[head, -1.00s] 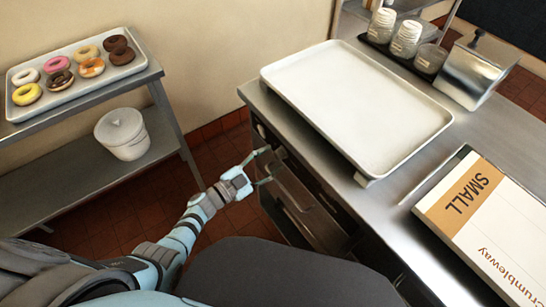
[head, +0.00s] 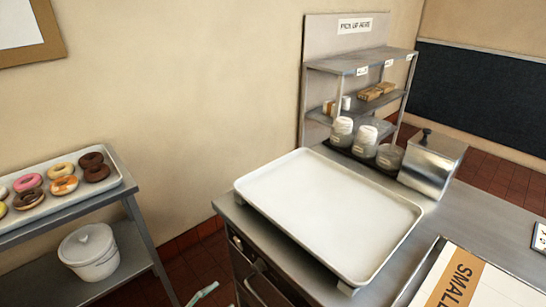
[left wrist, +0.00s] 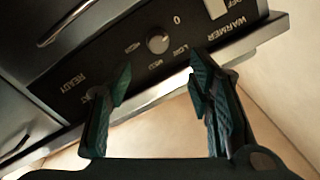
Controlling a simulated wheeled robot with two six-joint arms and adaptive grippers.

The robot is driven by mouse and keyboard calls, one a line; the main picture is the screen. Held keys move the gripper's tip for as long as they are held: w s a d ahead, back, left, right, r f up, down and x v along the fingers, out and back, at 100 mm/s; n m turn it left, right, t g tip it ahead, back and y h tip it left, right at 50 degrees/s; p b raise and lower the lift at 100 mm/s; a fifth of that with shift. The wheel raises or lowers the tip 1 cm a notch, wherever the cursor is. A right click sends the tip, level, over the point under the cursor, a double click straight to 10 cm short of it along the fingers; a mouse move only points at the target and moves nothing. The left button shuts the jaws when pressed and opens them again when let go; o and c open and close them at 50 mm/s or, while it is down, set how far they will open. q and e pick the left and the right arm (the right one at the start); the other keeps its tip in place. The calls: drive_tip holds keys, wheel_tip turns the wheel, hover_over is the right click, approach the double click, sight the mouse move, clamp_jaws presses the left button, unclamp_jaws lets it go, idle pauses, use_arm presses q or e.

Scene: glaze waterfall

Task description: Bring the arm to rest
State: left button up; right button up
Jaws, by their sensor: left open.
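My left gripper shows only as pale teal fingertips (head: 205,292) at the bottom edge of the head view, left of the counter's front. The rest of my left arm is below the frame there. In the left wrist view the two dark green fingers of my left gripper (left wrist: 160,95) stand apart with nothing between them. Beyond them is a dark warmer control panel (left wrist: 130,62) with a knob (left wrist: 158,40); I cannot tell the exact gap. My right gripper is in neither view.
The steel counter (head: 465,215) carries a white tray (head: 330,215), a lidded metal box (head: 432,162) and a "SMALL" box (head: 460,285). At left, a rack holds a donut tray (head: 118,168) and a white pot (head: 88,252). Floor shows between rack and counter.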

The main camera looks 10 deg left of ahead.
use_arm(q)
drive_tip(key=s+a+f+n+g+y, duration=0.1)
drive_tip(key=a+f+n+g+y, duration=0.1)
drive_tip(key=a+f+n+y, duration=0.75)
drive_tip(key=s+a+f+g+y, duration=0.3)
drive_tip(key=s+f+g, duration=0.3)
drive_tip(key=s+f, duration=0.9)
drive_tip(key=s+d+f+n+g, duration=0.1)
drive_tip(key=s+d+f+g, duration=0.1)
drive_tip(key=s, duration=0.5)
drive_tip(key=s+d+f+n+g, duration=0.1)
drive_tip(key=s+d+f, duration=0.1)
drive_tip(key=s, duration=0.4)
drive_tip(key=s+d+f+n+g, duration=0.1)
drive_tip(key=s+d+f+g, duration=0.1)
drive_tip(key=s, duration=0.5)
drive_tip(key=shift+s+f+g+h, duration=0.35)
drive_tip(key=shift+f+h, duration=0.1)
drive_tip(key=shift+f, duration=0.35)
drive_tip(key=shift+w, duration=0.1)
